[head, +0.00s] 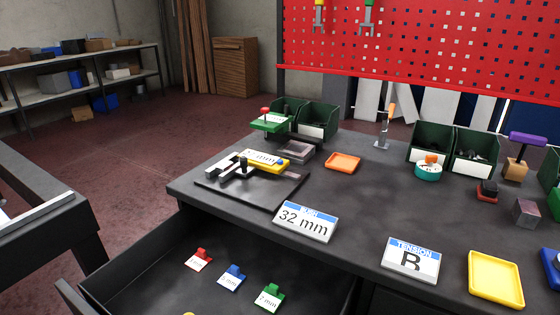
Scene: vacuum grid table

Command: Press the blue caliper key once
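A yellow caliper (262,159) with a white display lies on a dark square plate on the left part of the table. A small blue key (282,162) shows at the right end of its yellow body. Its grey jaws and a dark knob are to the left of the display. The display text is too small to read surely. Neither of my grippers is in the head view, so nothing is seen touching the caliper.
An open drawer below holds red, blue (233,278) and green labelled pieces. A "32 mm" sign (305,221) stands in front of the caliper. A green-topped device (270,122), dark green bins (316,121) and an orange tray (343,162) are behind and right.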

